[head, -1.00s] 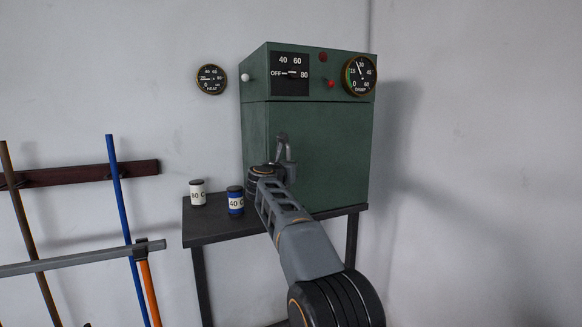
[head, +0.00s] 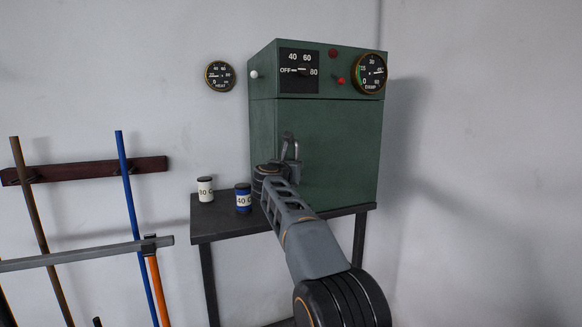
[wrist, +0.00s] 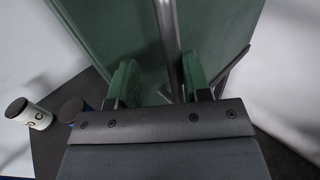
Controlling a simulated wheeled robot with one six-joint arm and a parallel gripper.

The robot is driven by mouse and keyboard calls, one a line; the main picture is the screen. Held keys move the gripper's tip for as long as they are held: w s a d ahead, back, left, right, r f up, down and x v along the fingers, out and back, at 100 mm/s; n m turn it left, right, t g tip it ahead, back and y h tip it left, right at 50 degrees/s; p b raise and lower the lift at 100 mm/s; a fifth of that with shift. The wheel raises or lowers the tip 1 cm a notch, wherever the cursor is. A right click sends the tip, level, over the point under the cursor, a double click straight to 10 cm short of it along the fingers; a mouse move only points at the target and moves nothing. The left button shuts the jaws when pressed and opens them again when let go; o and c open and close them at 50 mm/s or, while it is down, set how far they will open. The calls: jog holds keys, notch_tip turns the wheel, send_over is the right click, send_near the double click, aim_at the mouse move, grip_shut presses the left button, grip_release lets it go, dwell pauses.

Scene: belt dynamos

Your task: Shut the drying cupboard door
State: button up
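The drying cupboard (head: 260,130) is a green metal box on a dark table. Its green door (head: 340,150) fills the front below the control panel; it looks near flush with the body, but I cannot tell whether it is fully shut. A grey bar handle (wrist: 166,35) stands out from the door in the wrist view. My gripper (wrist: 160,82) is at the handle, its two green-padded fingers apart on either side of the bar. There appears to be a gap to the left finger. In the head view my wrist hides the door's lower left.
The dark table (head: 225,222) holds a white jar (head: 205,189) and a blue jar (head: 243,198) left of my wrist. The panel has an OFF-40-60-80 dial (head: 299,71) set at OFF and a damp gauge (head: 370,73). Poles lean on a wall rack (head: 90,170) at left.

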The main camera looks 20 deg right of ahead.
jog(key=b+v, duration=0.1)
jog(key=v, duration=1.2)
jog(key=shift+s+a+b, duration=0.2)
jog(key=shift+s+b, duration=0.15)
jog(key=shift+b, duration=0.05)
jog(key=s+a+r+n+t+y+p, duration=0.3)
jog(key=n+y+p, duration=0.35)
jog(key=n, duration=0.55)
jog(key=s+a+r+n+y+p, duration=0.3)
jog(key=n+y+p, duration=0.35)
jog(key=n, duration=0.55)
jog(key=s+d+f+n+g+p, duration=0.1)
jog(key=s+f+n+g+p, duration=0.3)
jog(key=s+n, duration=0.2)
jog(key=s+d+f+n+g+h+p, duration=0.1)
jog(key=s+d+f+n+g+p, duration=0.1)
jog(key=s+f+n+g+p, duration=0.2)
jog(key=s+d+f+n+g+p, duration=0.1)
jog(key=s+f+n+g+p, duration=0.3)
jog(key=s+n, duration=0.6)
jog(key=s+f+g, duration=0.1)
jog(key=s, duration=0.1)
jog(key=shift+s+d+f+h, duration=0.25)
jog(key=shift+s+h, duration=0.05)
jog(key=shift+s, duration=0.05)
